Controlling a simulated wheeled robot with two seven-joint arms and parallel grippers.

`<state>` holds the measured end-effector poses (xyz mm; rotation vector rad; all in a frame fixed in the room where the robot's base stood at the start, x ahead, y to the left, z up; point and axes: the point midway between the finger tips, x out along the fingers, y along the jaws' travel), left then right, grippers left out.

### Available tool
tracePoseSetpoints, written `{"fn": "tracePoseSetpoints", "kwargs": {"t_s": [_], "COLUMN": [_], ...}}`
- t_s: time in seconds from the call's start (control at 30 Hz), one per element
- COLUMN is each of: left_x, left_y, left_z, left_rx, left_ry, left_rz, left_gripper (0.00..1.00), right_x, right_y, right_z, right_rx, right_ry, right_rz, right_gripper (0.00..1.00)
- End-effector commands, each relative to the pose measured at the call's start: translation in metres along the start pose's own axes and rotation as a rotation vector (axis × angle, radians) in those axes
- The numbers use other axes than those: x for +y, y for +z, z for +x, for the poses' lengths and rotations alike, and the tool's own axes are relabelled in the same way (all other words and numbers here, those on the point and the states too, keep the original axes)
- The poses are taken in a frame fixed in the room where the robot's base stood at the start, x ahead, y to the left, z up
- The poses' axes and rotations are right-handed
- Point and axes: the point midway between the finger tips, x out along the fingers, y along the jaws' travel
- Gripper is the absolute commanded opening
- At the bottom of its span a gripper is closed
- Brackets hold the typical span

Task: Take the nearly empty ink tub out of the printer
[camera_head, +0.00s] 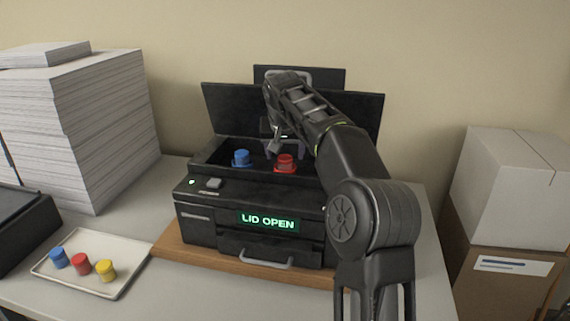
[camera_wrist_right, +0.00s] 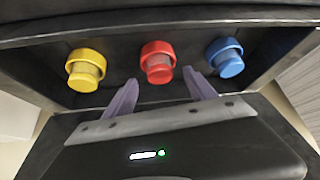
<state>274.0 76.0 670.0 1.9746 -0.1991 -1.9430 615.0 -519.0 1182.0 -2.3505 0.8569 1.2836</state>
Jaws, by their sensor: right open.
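The black printer (camera_head: 205,222) stands with its lid raised, and its display reads LID OPEN. A blue tub (camera_head: 241,158) and a red tub (camera_head: 285,164) sit in its bay; my right arm hides the yellow one in the head view. In the right wrist view, the yellow tub (camera_wrist_right: 84,68), the red tub (camera_wrist_right: 158,62) and the blue tub (camera_wrist_right: 226,56) sit in a row. I cannot tell from the pictures which is nearly empty. My right gripper (camera_head: 286,150) is open and empty, its purple fingers (camera_wrist_right: 160,92) pointing toward the red tub. My left gripper is out of view.
A pale tray (camera_head: 118,288) at the front left holds blue, red and yellow tubs. Tall paper stacks (camera_head: 85,130) stand at the left behind a dark device (camera_head: 22,228). Boxes (camera_head: 512,195) stand at the right. The printer rests on a wooden board (camera_head: 170,243).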

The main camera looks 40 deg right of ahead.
Motion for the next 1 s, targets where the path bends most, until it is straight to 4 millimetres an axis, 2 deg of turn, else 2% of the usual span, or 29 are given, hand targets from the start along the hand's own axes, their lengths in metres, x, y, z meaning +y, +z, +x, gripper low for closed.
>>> {"fn": "tracePoseSetpoints", "kwargs": {"t_s": [0.1, 0.2, 0.8, 1.0], "left_x": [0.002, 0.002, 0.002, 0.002], "left_y": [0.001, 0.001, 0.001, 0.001], "left_z": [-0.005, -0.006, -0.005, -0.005], "left_rx": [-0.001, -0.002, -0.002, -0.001], "left_ry": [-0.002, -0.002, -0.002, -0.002], "left_rz": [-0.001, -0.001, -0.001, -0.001], "left_gripper": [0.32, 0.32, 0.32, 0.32], "right_x": [0.000, 0.000, 0.000, 0.000], "right_y": [0.000, 0.000, 0.000, 0.000], "right_z": [0.017, 0.024, 0.025, 0.025], "right_rx": [-0.003, -0.002, 0.000, 0.000], "right_ry": [0.002, 0.001, 0.000, 0.000], "right_rz": [0.000, 0.001, 0.001, 0.001], "right_gripper": [0.65, 0.65, 0.65, 0.49]}}
